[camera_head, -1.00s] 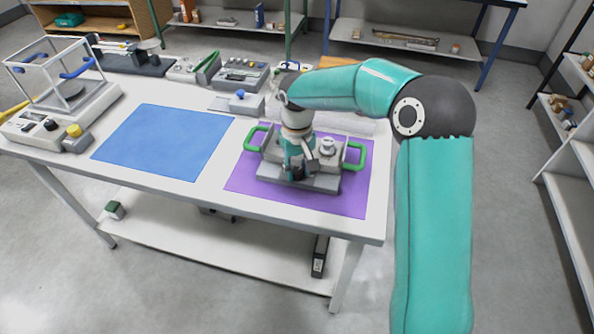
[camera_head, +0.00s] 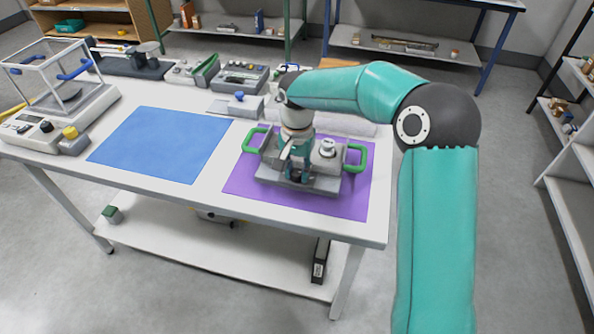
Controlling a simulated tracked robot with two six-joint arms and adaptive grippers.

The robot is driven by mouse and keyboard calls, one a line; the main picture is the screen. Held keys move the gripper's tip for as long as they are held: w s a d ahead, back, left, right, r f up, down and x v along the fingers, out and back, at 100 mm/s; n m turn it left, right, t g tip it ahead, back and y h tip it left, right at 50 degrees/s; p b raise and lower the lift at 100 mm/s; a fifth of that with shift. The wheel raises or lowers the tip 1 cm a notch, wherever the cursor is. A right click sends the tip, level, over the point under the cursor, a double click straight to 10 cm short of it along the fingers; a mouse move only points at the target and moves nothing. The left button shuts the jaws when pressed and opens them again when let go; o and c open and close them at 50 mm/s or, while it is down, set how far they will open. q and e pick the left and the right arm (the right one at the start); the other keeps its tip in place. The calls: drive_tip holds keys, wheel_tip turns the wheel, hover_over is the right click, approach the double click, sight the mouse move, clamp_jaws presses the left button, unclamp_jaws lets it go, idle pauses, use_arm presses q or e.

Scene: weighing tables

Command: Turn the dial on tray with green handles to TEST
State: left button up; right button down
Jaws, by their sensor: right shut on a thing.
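The grey tray with green handles (camera_head: 355,156) sits on the purple mat (camera_head: 240,187) on the white table. A silvery round knob (camera_head: 327,148) stands on the tray's right part. My right gripper (camera_head: 297,174) points down over the front middle of the tray and is shut on the dial there. The gripper covers that dial, so its pointer and the TEST mark cannot be read. My left gripper is not in view.
A blue mat (camera_head: 165,143) lies clear to the left. A balance with a glass-like case (camera_head: 72,103) stands at the table's left end. Several devices, such as a grey box (camera_head: 240,78), line the back edge. A blue-knobbed block (camera_head: 245,106) stands behind the tray.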

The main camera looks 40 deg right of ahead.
sight(297, 172)
idle(0.5)
drive_tip(key=c, duration=1.1)
unclamp_jaws()
drive_tip(key=shift+c, duration=0.2)
drive_tip(key=shift+r, duration=0.1)
wheel_tip(297, 172, up, 12)
